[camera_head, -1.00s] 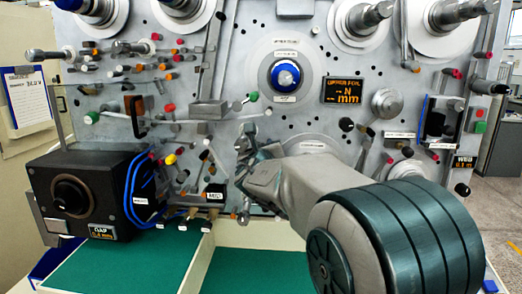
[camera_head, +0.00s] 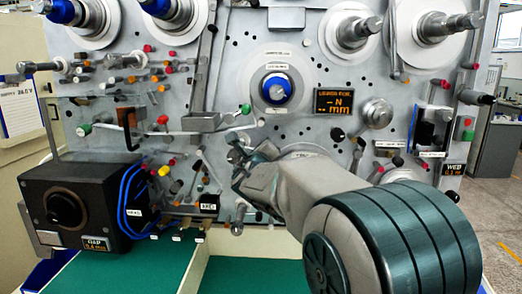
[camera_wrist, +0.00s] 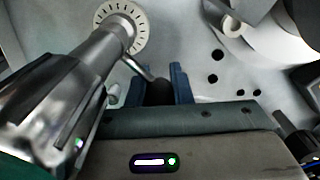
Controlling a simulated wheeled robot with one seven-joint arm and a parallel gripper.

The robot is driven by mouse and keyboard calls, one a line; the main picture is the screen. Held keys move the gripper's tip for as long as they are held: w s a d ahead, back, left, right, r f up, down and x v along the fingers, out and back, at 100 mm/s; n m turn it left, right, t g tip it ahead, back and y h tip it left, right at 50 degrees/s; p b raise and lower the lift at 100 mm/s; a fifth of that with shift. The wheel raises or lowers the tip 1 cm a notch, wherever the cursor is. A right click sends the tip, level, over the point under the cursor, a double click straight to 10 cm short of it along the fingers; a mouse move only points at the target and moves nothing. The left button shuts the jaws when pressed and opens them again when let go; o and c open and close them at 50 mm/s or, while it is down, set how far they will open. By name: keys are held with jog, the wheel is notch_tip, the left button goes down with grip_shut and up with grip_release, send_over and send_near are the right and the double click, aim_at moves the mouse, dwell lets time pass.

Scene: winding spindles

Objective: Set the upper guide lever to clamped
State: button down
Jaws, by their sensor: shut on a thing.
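In the wrist view a guide lever shows as a thin metal rod (camera_wrist: 138,66) running from beside a pale, tick-marked dial (camera_wrist: 141,30) to a dark knob (camera_wrist: 160,92). My gripper (camera_wrist: 161,88) has its two blue fingers on either side of this knob and is shut on it. In the head view my gripper (camera_head: 238,162) is at the lower middle of the grey panel, and my wrist hides most of the lever there. I cannot read a label that names the lever or its positions.
A thick metal cylinder (camera_wrist: 75,90) stands close to the left of my gripper in the wrist view. Several coloured pegs crowd the panel's left half. A blue knob (camera_head: 277,88) and a small display (camera_head: 334,101) sit above my gripper. A black gap box (camera_head: 75,203) stands lower left.

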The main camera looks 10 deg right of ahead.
jog(key=shift+r, duration=0.35)
jog(key=c, duration=1.3)
grip_release()
jog(key=shift+a+f, duration=0.1)
jog(key=shift+f, duration=0.05)
jog(key=shift+s, duration=0.15)
jog(key=b+v, duration=0.1)
jog(key=v, duration=1.2)
jog(key=shift+s+b, duration=0.25)
jog(key=shift+b, duration=0.15)
